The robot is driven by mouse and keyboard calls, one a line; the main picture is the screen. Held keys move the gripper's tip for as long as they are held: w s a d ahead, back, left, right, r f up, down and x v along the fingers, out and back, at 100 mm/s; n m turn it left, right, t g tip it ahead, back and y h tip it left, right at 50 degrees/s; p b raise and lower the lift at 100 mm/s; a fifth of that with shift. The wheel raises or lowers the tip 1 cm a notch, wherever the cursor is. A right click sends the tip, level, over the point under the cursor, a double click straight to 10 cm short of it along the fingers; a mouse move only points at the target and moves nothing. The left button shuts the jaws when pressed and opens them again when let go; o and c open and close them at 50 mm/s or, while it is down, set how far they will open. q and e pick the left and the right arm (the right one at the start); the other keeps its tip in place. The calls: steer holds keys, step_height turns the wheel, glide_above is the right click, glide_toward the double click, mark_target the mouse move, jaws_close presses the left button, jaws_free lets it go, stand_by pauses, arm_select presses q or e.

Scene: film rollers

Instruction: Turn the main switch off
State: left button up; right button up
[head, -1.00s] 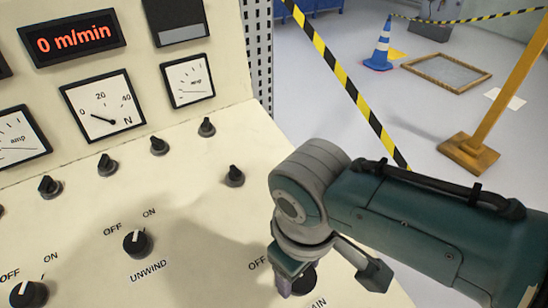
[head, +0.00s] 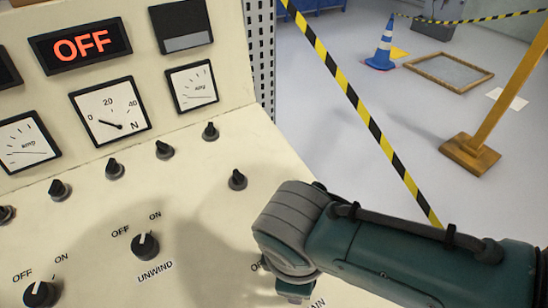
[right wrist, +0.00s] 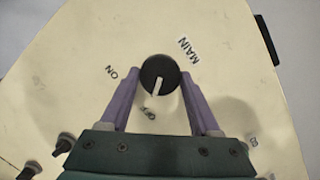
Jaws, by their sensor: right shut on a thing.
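The main switch (right wrist: 160,76) is a round black knob with a white pointer line, next to the MAIN label (right wrist: 187,48) in the right wrist view. Its pointer is turned toward the OFF mark, away from the ON mark. The two purple fingers of my right gripper (right wrist: 160,72) are shut on the knob, one on each side. In the head view my right wrist hides the knob, and only part of its label shows. The display (head: 80,48) reads OFF in red. My left gripper is not in view.
The cream panel carries the UNWIND switch (head: 145,246), another ON/OFF switch (head: 39,293), several small knobs and dial gauges such as the N gauge (head: 110,111). Beyond it are striped tape (head: 357,100), a yellow post (head: 500,80) and a blue cone (head: 383,45).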

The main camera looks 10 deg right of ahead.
stand_by(0.4)
steer(key=o, duration=1.1)
steer(key=shift+o, duration=1.3)
steer(key=shift+r, duration=0.1)
steer(key=shift+a+r+p, duration=0.1)
steer(key=shift+r+p, duration=0.25)
step_height(320, 180, up, 9)
steer(key=s+a+p, duration=0.1)
steer(key=p, duration=0.3)
steer(key=shift+s, duration=0.2)
steer(key=shift+f, duration=0.1)
